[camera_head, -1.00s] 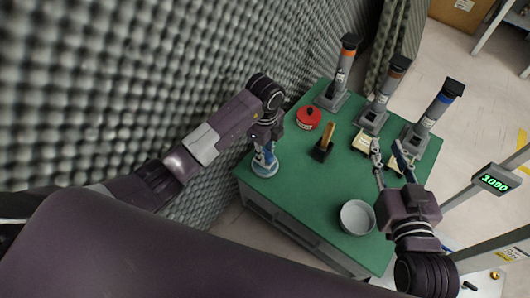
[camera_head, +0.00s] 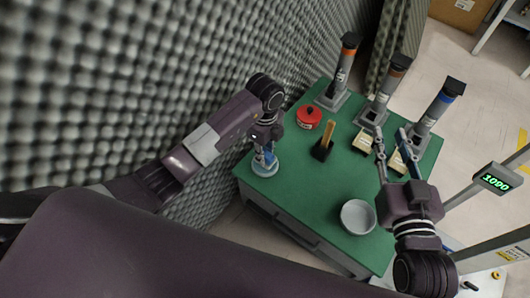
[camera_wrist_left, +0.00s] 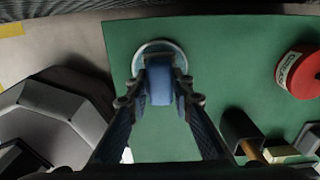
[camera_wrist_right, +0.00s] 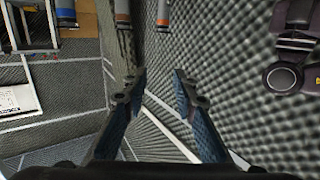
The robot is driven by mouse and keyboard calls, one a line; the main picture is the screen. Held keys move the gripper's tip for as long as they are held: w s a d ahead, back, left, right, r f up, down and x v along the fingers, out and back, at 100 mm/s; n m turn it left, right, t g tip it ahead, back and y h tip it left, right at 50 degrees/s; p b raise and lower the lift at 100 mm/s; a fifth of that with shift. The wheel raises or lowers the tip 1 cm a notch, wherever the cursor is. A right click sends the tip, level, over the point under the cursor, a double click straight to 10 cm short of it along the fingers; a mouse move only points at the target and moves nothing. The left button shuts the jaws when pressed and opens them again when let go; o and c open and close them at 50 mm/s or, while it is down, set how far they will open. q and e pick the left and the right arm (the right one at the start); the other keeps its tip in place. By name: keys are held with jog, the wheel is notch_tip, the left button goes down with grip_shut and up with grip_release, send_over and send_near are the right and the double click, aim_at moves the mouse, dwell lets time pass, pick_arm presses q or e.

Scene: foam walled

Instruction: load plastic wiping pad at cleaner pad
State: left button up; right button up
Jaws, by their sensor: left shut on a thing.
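The cleaner pad (camera_head: 263,168) is a pale round disc with a blue handle, at the table's left corner. It also shows at the top of the left wrist view (camera_wrist_left: 158,47). My left gripper (camera_head: 265,150) is shut on its blue handle from above. The disc's underside is hidden. Three grey dispensers with orange (camera_head: 341,75), brown (camera_head: 384,95) and blue (camera_head: 436,112) bands stand along the back. I cannot tell which holds plastic wiping pads. My right gripper (camera_head: 391,136) is open and empty, over the table's right part before the dispensers; its fingers show apart in the right wrist view (camera_wrist_right: 158,78).
A red round container (camera_head: 309,116), a black holder with an orange-brown stick (camera_head: 324,147), cream labelled pieces (camera_head: 363,142) and a grey bowl (camera_head: 357,217) stand on the green table (camera_head: 290,200). A foam wall (camera_head: 120,90) rises close by on the left. The table's front middle is clear.

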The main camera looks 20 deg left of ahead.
pick_arm(q)
jog(key=shift+f, duration=0.5)
pick_arm(e)
jog(key=shift+w+a+r+t+y, duration=0.15)
jog(key=shift+r+t, duration=0.15)
jog(key=shift+r, duration=0.35)
jog(key=shift+s+a+r+t+y, duration=0.15)
jog(key=shift+r+t, duration=0.15)
jog(key=shift+r, duration=0.35)
dwell(0.5)
jog(key=shift+w+d+f, duration=0.1)
dwell(0.4)
